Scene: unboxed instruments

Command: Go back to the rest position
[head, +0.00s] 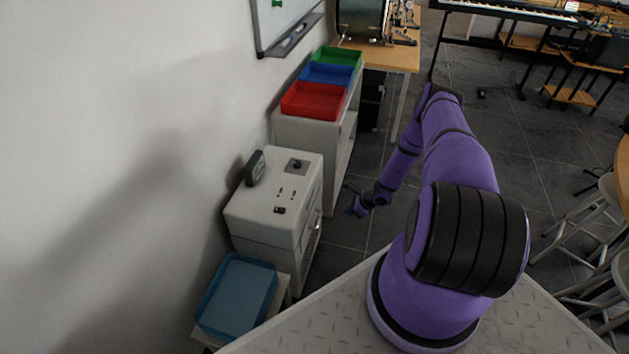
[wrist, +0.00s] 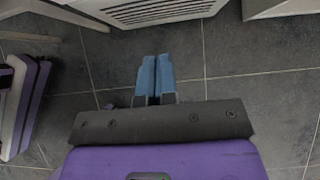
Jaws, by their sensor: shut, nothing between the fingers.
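My gripper (wrist: 155,78) shows in the wrist view with its two blue fingers side by side and touching, with nothing between them. It hangs over the grey tiled floor. In the head view my purple arm bends out and down, and my gripper (head: 359,207) is low over the floor, to the right of the white cabinet and apart from it.
A white cabinet (head: 267,218) stands at the left by the wall; its vented front (wrist: 160,10) tops the wrist view. Red (head: 312,101), blue (head: 330,74) and green (head: 338,56) trays sit behind it. A blue bin (head: 236,297) is nearer. Stools (head: 580,225) stand right. Tiled floor is free between.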

